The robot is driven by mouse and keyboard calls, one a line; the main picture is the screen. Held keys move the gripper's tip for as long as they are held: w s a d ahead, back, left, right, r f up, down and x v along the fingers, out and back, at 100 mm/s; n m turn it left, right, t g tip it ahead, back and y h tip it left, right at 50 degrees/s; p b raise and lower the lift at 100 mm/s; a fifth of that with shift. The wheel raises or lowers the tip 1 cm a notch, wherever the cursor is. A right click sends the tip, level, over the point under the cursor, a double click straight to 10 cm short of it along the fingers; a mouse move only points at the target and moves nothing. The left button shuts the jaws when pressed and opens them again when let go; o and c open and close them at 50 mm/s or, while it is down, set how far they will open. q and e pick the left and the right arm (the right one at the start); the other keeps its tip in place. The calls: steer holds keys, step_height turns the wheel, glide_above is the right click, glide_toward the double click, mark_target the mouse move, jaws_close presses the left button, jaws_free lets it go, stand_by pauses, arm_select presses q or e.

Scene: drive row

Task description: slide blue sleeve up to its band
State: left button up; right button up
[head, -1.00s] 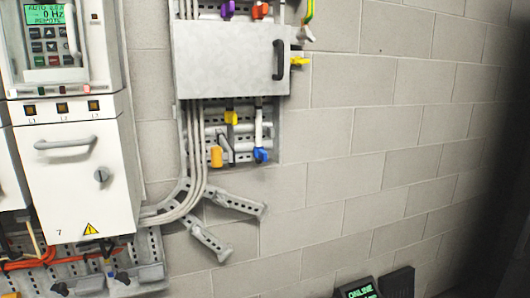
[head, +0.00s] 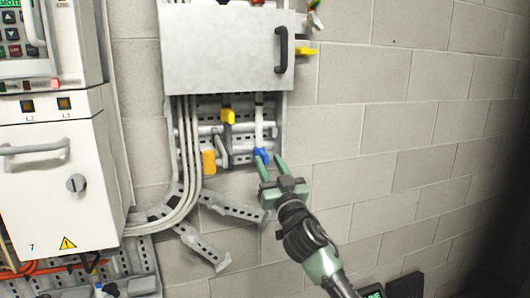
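The blue sleeve (head: 261,154) sits low on a pale upright cable (head: 259,122) below the grey cabinet on the wall. My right gripper (head: 271,162) comes up from the lower right. Its two green fingers are apart, with the left fingertip at the sleeve's lower edge and the right one to the right of it. I cannot tell whether the left finger touches the sleeve. A band on the cable is too small to make out clearly. My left gripper is not in view.
The grey cabinet (head: 222,50) with a black handle hangs just above. A yellow piece (head: 228,116) on a dark cable and an orange piece (head: 209,162) are to the left. Loose slotted rails (head: 232,207) stick out below. The block wall on the right is clear.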

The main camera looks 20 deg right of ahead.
mark_target(267, 159)
steer(key=shift+p+x, duration=0.35)
steer(key=shift+x, duration=1.7)
steer(key=shift+f, duration=0.15)
jaws_close()
steer(key=shift+w, duration=0.1)
